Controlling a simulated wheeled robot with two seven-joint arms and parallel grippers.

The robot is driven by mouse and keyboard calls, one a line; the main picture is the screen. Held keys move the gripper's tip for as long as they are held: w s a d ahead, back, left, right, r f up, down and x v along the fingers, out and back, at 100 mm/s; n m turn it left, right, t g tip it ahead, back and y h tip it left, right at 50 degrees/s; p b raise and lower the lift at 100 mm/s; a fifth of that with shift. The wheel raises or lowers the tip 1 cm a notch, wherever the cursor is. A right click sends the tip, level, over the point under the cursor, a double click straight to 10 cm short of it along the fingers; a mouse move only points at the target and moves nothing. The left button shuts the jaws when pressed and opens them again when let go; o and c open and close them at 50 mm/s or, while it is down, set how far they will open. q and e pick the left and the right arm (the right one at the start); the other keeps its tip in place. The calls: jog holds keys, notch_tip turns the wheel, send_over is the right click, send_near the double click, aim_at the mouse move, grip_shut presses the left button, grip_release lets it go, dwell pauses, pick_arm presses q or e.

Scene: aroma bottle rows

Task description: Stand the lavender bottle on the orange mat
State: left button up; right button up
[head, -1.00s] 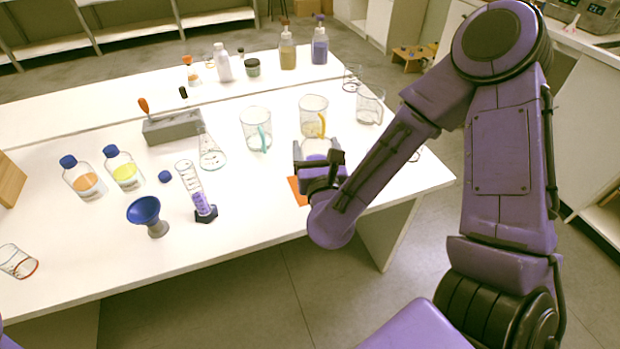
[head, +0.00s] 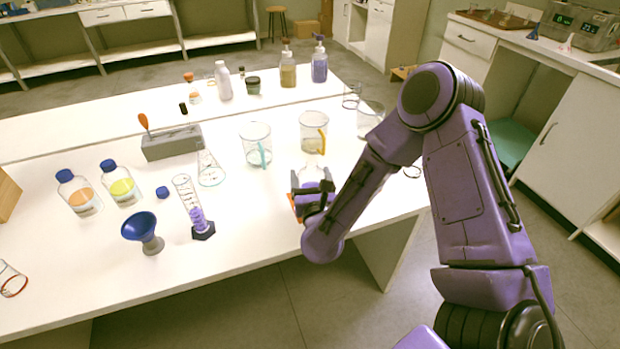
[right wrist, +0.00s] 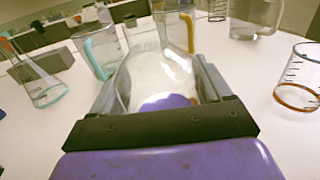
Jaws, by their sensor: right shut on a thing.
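My right gripper (head: 312,188) is shut on the lavender bottle (head: 309,174), a clear glass bottle with purple liquid low inside. In the right wrist view the bottle (right wrist: 150,75) stands between the two fingers (right wrist: 160,92), roughly upright, its purple liquid partly hidden by the gripper. The orange mat (head: 293,205) shows only as a sliver at the left of the gripper near the table's front edge. The gripper hides the rest of it and the bottle's base, so I cannot tell whether they touch. My left gripper is not in view.
A beaker with a yellow handle (head: 313,132) stands just behind the bottle, and one with a teal handle (head: 256,145) behind left. A graduated cylinder (head: 192,205) and blue funnel (head: 142,230) stand left. The table (head: 255,215) between cylinder and mat is clear.

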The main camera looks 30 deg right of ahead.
jog(key=shift+f, duration=0.15)
jog(key=o, duration=1.3)
jog(key=b+v, duration=0.2)
jog(key=v, duration=0.7)
jog(key=shift+s+a+r+p, duration=0.15)
jog(key=shift+s+a+p, duration=0.1)
jog(key=shift+s+p, duration=0.25)
jog(key=shift+s+a+r+p, duration=0.2)
jog(key=shift+s+a+p, duration=0.1)
jog(key=shift+s+p, duration=0.2)
jog(key=shift+s+a+f, duration=0.1)
jog(key=shift+s+a, duration=0.05)
jog(key=shift+s, duration=0.2)
jog(key=shift+f, duration=0.1)
